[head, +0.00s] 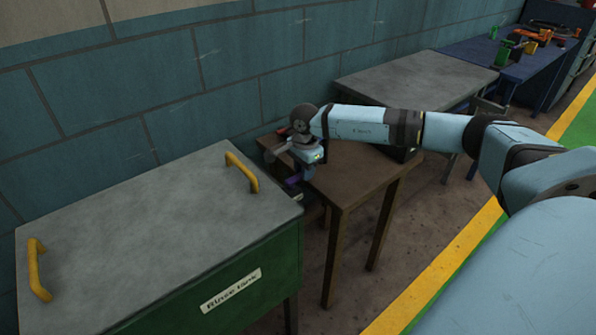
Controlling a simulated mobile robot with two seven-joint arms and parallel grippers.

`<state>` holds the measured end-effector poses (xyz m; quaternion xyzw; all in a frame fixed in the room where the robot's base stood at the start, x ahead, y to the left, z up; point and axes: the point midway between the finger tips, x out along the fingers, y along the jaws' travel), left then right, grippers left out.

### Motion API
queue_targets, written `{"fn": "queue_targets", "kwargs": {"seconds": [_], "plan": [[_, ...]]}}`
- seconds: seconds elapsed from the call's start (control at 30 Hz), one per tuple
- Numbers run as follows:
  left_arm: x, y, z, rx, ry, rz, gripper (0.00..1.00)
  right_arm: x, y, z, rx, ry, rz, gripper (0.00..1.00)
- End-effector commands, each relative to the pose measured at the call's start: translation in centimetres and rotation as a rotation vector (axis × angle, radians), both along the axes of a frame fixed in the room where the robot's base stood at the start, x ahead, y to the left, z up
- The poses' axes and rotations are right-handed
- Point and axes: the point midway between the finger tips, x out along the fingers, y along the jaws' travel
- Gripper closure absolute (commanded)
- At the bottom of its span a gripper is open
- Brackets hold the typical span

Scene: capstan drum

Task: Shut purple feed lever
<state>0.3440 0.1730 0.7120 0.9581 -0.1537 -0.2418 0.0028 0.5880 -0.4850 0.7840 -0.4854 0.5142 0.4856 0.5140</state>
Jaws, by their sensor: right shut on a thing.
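The purple feed lever (292,181) shows as a small purple piece at the left edge of a brown wooden table (347,180). My right gripper (301,174) points down over that table edge and is shut on the purple lever. The fingertips are small and partly hidden by the wrist. A grey and dark fitting beside the gripper is mostly covered by my arm. My left gripper is not in view.
A green rinse tank (250,281) with a grey lid and yellow handles (241,171) stands close to the table's left. A grey-topped table (415,79) and a blue bench (510,55) with clutter stand further right. A tiled wall runs behind.

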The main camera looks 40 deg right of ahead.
Motion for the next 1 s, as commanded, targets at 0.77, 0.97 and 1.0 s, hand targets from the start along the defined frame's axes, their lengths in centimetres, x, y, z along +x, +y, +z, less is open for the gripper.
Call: {"fn": "queue_targets", "kwargs": {"seconds": [0.77,0.97,1.0], "plan": [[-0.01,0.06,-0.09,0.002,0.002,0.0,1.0,-0.21,-0.4,0.07,0.0,-0.002,0.02,0.51],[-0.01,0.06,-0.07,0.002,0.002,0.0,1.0,-0.22,-0.4,0.15,0.0,-0.001,0.019,0.51],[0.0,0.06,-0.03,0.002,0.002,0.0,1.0,-0.21,-0.4,0.36,0.0,-0.002,0.019,0.51]]}}
